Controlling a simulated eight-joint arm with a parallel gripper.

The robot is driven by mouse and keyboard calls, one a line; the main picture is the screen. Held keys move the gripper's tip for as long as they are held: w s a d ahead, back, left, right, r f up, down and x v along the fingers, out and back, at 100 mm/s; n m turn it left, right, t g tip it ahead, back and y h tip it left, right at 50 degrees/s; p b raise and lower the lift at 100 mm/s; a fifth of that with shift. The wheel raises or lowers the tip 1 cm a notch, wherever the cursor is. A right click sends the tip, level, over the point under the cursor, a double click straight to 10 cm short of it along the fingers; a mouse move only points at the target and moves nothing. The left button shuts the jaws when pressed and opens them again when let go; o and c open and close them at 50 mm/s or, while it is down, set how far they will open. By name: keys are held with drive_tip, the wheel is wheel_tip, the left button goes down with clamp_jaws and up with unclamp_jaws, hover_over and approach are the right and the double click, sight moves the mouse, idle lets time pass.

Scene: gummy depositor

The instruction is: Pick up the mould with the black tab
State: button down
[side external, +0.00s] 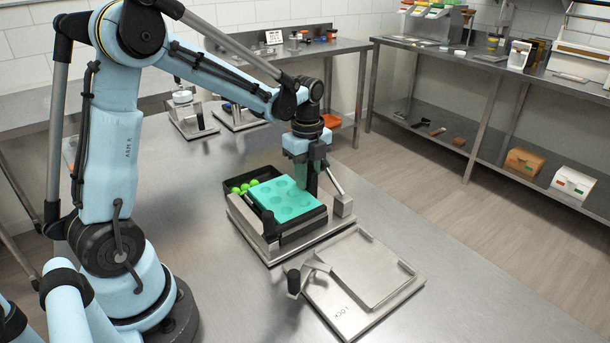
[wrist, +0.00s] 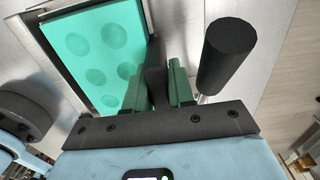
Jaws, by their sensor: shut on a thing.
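The teal mould (side external: 284,199), with rows of round cavities, sits in a raised metal fixture (side external: 265,243) on the bench. It also fills the upper left of the wrist view (wrist: 100,50). My gripper (side external: 309,190) is at the mould's right edge, pointing down. In the wrist view its green fingers are closed on the black tab (wrist: 157,78) beside the mould. The lower part of the tab is hidden by the fingers.
A black tray with green balls (side external: 245,186) adjoins the mould. A black cylindrical handle (wrist: 228,55) stands close right of my fingers. A metal plate marked LOCK (side external: 362,280) with a black-knobbed lever (side external: 293,282) lies in front.

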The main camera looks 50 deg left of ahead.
drive_tip(key=shift+r, duration=4.9)
drive_tip(key=c, duration=1.6)
unclamp_jaws()
clamp_jaws()
